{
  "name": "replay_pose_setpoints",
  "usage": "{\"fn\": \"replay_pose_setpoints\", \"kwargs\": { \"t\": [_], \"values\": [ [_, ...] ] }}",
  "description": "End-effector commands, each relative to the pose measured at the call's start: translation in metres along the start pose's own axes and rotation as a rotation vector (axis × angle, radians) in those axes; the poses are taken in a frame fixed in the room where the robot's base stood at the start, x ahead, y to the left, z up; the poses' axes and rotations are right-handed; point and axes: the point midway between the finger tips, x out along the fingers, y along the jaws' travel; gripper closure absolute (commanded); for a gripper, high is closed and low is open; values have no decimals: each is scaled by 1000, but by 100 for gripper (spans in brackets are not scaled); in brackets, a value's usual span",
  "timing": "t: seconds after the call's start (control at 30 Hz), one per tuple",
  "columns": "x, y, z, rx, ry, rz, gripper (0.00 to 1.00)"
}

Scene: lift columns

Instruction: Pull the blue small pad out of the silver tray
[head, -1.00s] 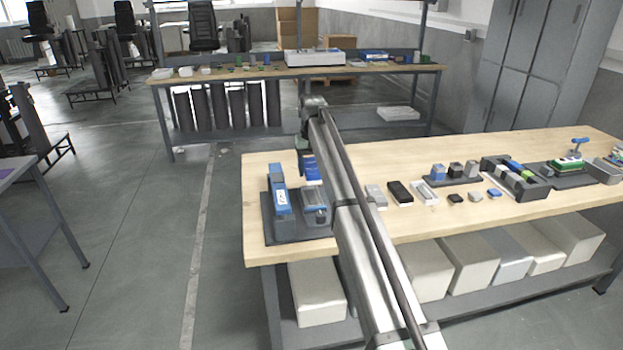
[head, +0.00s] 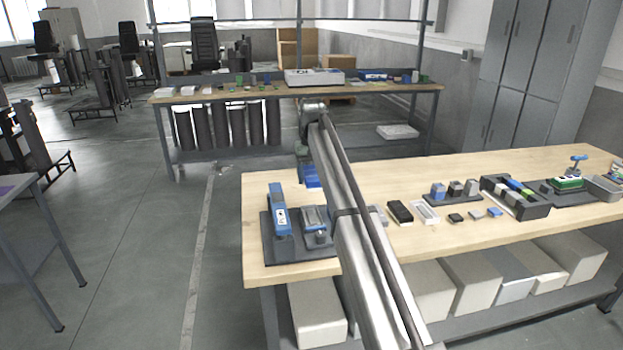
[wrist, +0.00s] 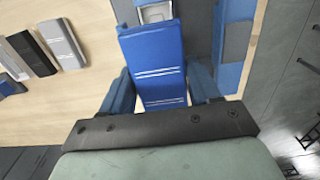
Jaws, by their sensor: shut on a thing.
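The blue small pad (wrist: 155,60) has white print lines and lies between the two blue fingers of my gripper (wrist: 160,88), which is shut on it in the wrist view. In the head view the pad (head: 312,183) shows partly beside my arm at the back of the table's left end. The silver tray (wrist: 155,12) shows just past the pad's far end in the wrist view. In the head view the tray (head: 313,217) sits on a dark base, in front of the pad. I cannot tell whether the pad's end still overlaps the tray. My arm hides part of this area.
A blue and grey upright device (head: 278,212) stands left of the tray on the same base.

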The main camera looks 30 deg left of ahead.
Motion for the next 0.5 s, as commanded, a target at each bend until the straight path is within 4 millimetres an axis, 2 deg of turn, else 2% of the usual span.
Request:
{"fn": "replay_pose_setpoints", "kwargs": {
  "t": [0.5],
  "values": [
    [-22, 0, 0, 0, 0, 0, 86]
  ]
}}
